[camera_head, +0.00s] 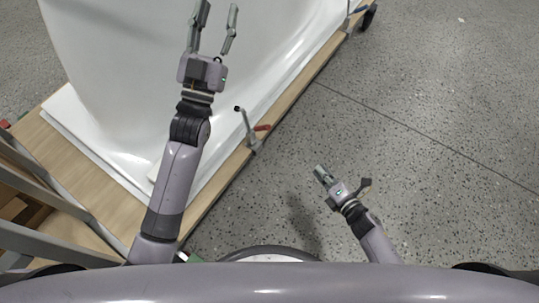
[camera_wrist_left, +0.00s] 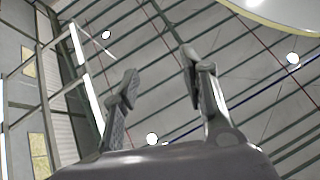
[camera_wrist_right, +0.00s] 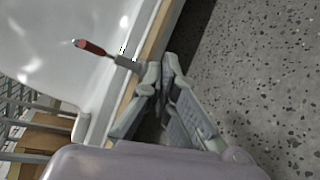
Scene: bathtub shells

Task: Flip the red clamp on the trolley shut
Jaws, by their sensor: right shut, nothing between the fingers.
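The red-handled clamp (camera_head: 251,136) sits on the wooden edge of the trolley (camera_head: 222,187), beside the white shell. Its grey arm with a dark tip sticks up, and its red handle points right in the head view. In the right wrist view the red handle (camera_wrist_right: 91,47) shows beyond my fingers. My right gripper (camera_head: 321,172) is shut and empty over the floor, to the right of and below the clamp, apart from it in the head view. My left gripper (camera_head: 216,14) is open and empty above the white shell. It points at the ceiling in its wrist view (camera_wrist_left: 160,62).
The large white bathtub shell (camera_head: 110,80) fills the trolley at upper left. A grey metal frame (camera_head: 45,205) stands at lower left. Speckled grey floor (camera_head: 440,130) to the right is clear. A trolley wheel (camera_head: 369,17) shows at the top.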

